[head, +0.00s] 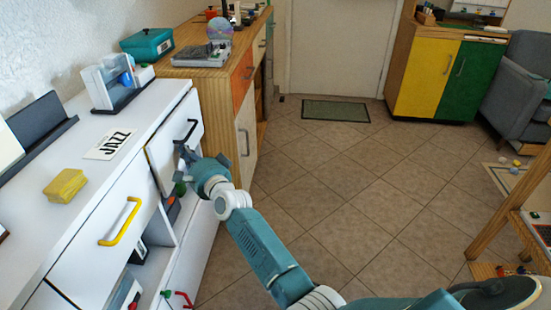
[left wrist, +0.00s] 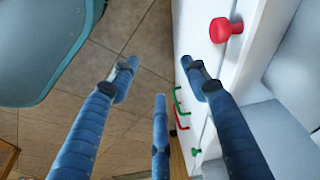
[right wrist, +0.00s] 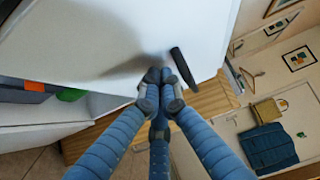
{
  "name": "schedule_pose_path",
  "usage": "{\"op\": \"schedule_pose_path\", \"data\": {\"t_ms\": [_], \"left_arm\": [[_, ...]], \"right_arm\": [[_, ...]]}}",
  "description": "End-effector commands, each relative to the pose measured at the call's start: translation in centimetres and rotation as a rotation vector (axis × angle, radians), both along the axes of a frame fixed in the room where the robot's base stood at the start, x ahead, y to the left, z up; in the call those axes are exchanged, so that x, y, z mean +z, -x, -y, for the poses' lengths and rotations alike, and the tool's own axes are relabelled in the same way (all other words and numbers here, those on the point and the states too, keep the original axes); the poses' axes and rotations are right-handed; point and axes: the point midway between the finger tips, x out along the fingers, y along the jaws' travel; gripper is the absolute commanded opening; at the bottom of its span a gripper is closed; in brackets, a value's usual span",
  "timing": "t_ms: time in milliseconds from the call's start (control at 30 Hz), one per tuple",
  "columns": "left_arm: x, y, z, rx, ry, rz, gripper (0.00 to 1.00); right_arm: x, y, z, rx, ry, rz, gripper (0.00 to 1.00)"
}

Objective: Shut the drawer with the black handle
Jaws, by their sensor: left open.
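The drawer with the black handle (head: 166,157) is at the far end of the white cabinet in the head view. Its front seems to stand slightly out from the cabinet. The black handle (head: 191,129) also shows in the right wrist view (right wrist: 183,68). My right gripper (head: 185,160) is at this white front, close beside the handle. In the right wrist view the right gripper's fingertips (right wrist: 161,80) are together, with nothing between them. Contact with the front is hard to tell. My left gripper (left wrist: 160,75) is open and empty beside a white front with a red knob (left wrist: 225,28).
A drawer with a yellow handle (head: 121,221) is nearer on the same cabinet, with open compartments below. A wooden cabinet (head: 240,100) stands beyond.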

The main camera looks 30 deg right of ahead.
Motion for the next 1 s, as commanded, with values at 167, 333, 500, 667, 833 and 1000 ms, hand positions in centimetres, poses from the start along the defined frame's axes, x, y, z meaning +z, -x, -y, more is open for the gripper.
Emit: {"op": "schedule_pose_path", "data": {"t_ms": [167, 333, 500, 667, 833, 1000], "left_arm": [[1.0, -0.3, -0.1, 0.003, 0.0, 0.011, 0.47], [1.3, -0.2, -0.3, 0.005, -0.002, 0.01, 0.47], [1.6, -0.2, -0.3, 0.005, -0.002, 0.012, 0.47], [1.6, -0.2, -0.3, 0.004, -0.002, 0.013, 0.47], [1.5, -0.2, -0.3, 0.003, -0.002, 0.013, 0.47], [1.2, -0.2, -0.4, 0.001, -0.006, 0.013, 0.47]], "right_arm": [[0.0, -0.8, -1.2, 0.001, -0.001, 0.001, 0.0], [0.0, -1.1, -1.6, -0.001, 0.0, 0.0, 0.0], [0.0, -1.2, -1.7, 0.0, 0.0, 0.0, 0.0], [0.1, -1.2, -1.8, 0.001, 0.0, 0.001, 0.0], [0.1, -1.2, -1.8, 0.001, 0.0, 0.001, 0.0], [0.1, -1.0, -1.6, 0.0, 0.0, 0.0, 0.0]]}}
